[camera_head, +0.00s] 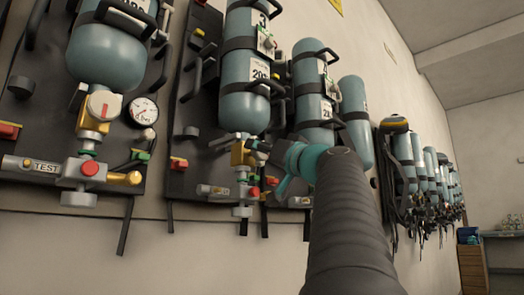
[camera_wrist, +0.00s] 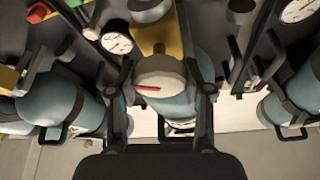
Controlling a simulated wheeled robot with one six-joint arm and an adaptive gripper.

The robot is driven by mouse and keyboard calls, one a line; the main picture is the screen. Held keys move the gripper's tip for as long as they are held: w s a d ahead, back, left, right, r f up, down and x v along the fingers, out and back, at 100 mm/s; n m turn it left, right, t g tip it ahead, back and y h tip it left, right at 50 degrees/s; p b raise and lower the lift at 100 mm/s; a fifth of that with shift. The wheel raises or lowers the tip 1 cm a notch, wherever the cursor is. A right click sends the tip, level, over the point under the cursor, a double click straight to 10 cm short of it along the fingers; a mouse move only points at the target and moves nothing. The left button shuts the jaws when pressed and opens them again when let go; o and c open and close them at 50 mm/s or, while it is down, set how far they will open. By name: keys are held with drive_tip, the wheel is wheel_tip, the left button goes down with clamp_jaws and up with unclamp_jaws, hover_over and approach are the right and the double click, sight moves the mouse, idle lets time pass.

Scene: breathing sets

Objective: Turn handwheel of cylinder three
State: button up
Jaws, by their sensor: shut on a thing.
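Cylinder three (camera_head: 245,100), grey-blue with a "3" tag near its top, hangs valve-down on a dark back plate in the head view. Its yellow valve body (camera_head: 238,154) is at its lower end. My gripper (camera_head: 256,148) reaches this valve from the right. In the wrist view the pale round handwheel (camera_wrist: 158,80) with a red mark sits between the two dark fingers of my gripper (camera_wrist: 162,98), which are shut on it. In the head view the handwheel is mostly hidden behind the gripper and valve.
Another cylinder (camera_head: 105,60) with its own handwheel (camera_head: 103,105) and gauge (camera_head: 143,111) is at the left. A further cylinder (camera_head: 312,95) hangs close to the right, behind my arm. Harnessed sets (camera_head: 405,160) line the wall farther right. A wooden cabinet (camera_head: 472,268) stands at far right.

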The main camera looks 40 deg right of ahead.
drive_tip(key=shift+m, duration=0.3)
drive_tip(key=m+h+p, duration=0.1)
drive_tip(key=m, duration=0.1)
drive_tip(key=m+h+p, duration=0.1)
drive_tip(key=m, duration=0.1)
drive_tip(key=shift+r+g, duration=0.2)
drive_tip(key=shift+g, duration=0.2)
drive_tip(key=m+h+p, duration=0.1)
drive_tip(key=m, duration=0.1)
drive_tip(key=m+g+h+p, duration=0.1)
drive_tip(key=m+p, duration=0.1)
drive_tip(key=m, duration=0.1)
drive_tip(key=shift+r, duration=0.1)
drive_tip(key=m+g+p, duration=0.1)
drive_tip(key=m+p, duration=0.1)
drive_tip(key=m, duration=0.1)
drive_tip(key=shift+h+p, duration=0.35)
drive_tip(key=shift+h, duration=0.05)
drive_tip(key=shift+f+m+g+p, duration=0.3)
drive_tip(key=shift+m+g+p, duration=0.3)
drive_tip(key=shift+m, duration=0.8)
